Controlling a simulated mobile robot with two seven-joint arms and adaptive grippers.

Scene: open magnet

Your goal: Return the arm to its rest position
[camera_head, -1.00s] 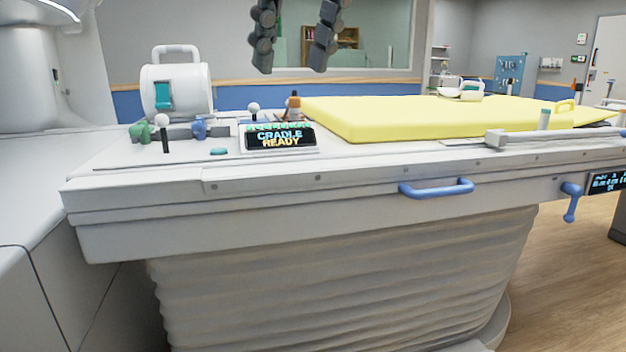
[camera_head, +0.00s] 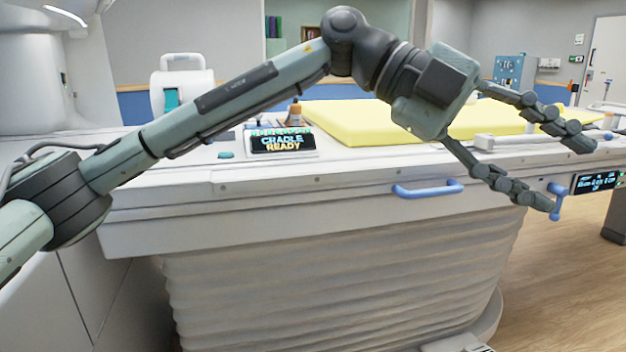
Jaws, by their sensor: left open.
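My left arm (camera_head: 230,105) comes in from the left and reaches across the picture in front of the patient table. My left gripper (camera_head: 572,176) is at the right, with its two jointed fingers spread wide and nothing between them. Its fingers point right and down, in front of the table's right part, near the blue crank handle (camera_head: 557,200). I cannot tell whether the lower finger touches the handle. My right gripper does not show.
The white table (camera_head: 330,190) carries a yellow mattress (camera_head: 350,125) and a sign reading "CRADLE READY" (camera_head: 282,142). A blue bar handle (camera_head: 428,189) is on its front side. Wooden floor (camera_head: 560,280) is free at the right.

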